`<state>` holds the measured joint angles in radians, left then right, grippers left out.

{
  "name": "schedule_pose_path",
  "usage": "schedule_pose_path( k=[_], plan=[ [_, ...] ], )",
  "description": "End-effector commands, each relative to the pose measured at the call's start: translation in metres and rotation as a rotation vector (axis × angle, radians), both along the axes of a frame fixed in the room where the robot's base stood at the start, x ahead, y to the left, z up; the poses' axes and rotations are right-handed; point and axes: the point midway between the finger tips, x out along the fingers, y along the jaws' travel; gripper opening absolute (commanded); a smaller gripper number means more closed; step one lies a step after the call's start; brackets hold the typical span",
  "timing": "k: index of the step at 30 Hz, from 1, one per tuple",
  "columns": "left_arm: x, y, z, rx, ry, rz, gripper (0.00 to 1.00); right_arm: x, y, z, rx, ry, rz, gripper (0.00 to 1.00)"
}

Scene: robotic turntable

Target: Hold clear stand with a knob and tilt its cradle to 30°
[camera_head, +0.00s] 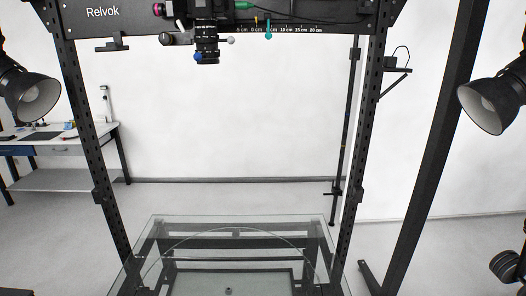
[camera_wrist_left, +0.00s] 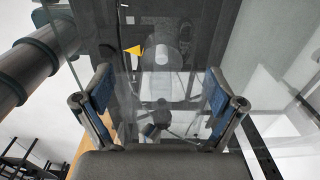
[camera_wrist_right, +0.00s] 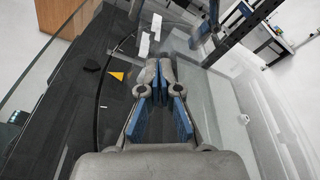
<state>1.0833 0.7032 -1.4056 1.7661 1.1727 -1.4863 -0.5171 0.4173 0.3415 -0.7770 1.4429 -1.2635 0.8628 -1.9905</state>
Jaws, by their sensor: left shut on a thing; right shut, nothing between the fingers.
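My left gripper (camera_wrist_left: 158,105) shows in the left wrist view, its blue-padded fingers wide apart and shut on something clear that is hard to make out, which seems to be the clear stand. A pale rounded see-through shape (camera_wrist_left: 160,60) and a small dark knob-like part (camera_wrist_left: 160,114) show between the fingers; I cannot tell the cradle or its angle. My right gripper (camera_wrist_right: 157,68) is shut and empty in the right wrist view, above the glass top. Blue finger pads of my left gripper (camera_wrist_right: 205,32) show beyond it. Neither gripper shows in the head view.
A glass-topped table (camera_head: 165,222) stands inside a black frame (camera_head: 85,125) with a camera (camera_head: 207,45) hanging from its top bar. Lamps (camera_head: 490,105) flank it. A yellow triangle sticker (camera_wrist_right: 117,76) is near the right gripper. A workbench (camera_head: 60,145) stands back left.

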Motion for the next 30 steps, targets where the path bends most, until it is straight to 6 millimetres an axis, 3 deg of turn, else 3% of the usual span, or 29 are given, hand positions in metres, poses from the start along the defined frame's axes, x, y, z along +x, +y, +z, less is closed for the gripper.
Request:
schedule_pose_path(
  k=[10,30],
  plan=[
    [-0.005,-0.003,-0.001,-0.004,0.011,-0.015,0.46,0.012,-0.003,0.002,-0.005,-0.005,-0.015,0.00],
    [-0.005,-0.002,-0.003,-0.002,0.012,-0.011,0.46,0.008,-0.002,0.011,-0.001,-0.004,-0.010,0.00]
  ],
)
